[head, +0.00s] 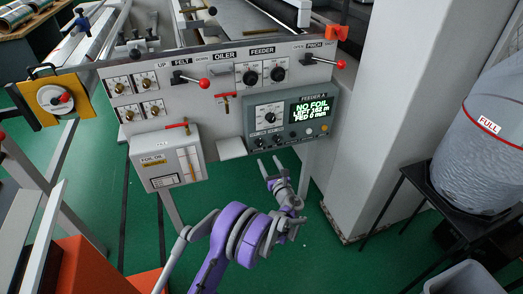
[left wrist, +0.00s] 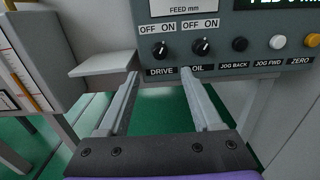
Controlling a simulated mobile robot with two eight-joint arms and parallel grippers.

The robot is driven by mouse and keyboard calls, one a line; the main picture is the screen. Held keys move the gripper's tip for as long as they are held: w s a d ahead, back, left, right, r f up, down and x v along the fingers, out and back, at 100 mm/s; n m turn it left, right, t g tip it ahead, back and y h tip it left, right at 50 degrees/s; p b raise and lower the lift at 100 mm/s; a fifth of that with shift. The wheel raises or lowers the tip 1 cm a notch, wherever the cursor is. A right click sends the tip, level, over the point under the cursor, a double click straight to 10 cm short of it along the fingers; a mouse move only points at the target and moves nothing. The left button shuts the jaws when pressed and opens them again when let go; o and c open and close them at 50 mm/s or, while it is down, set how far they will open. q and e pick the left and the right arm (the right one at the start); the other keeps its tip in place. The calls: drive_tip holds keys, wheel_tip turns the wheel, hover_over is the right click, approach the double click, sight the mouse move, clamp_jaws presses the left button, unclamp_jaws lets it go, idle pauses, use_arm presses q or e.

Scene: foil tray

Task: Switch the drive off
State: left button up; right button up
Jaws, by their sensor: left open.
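The grey feeder control box (head: 285,122) hangs on the front of the machine panel; its screen reads NO FOIL. In the left wrist view, the black DRIVE knob (left wrist: 157,50) sits at the box's lower left, under OFF and ON labels. Its white mark leans up and right, toward ON. The similar OIL knob (left wrist: 201,48) is just right of it. My left gripper (head: 270,165) is open and empty below the box. In the left wrist view its fingertips (left wrist: 159,74) lie either side of the DRIVE label, below the knob and apart from it. My right gripper is not seen.
A grey ledge (left wrist: 104,61) juts out left of the knobs, beside the foil/oil box (head: 168,160). JOG BACK (left wrist: 240,44), JOG FWD (left wrist: 277,42) and ZERO buttons are to the right. A white pillar (head: 372,120) stands right of the panel. Green floor is open below.

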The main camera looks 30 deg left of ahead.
sight(260, 146)
use_arm(q)
drive_tip(key=x, duration=0.9)
drive_tip(key=shift+w+a+b, duration=0.15)
drive_tip(key=shift+a+b, duration=0.05)
drive_tip(key=shift+b, duration=0.2)
clamp_jaws()
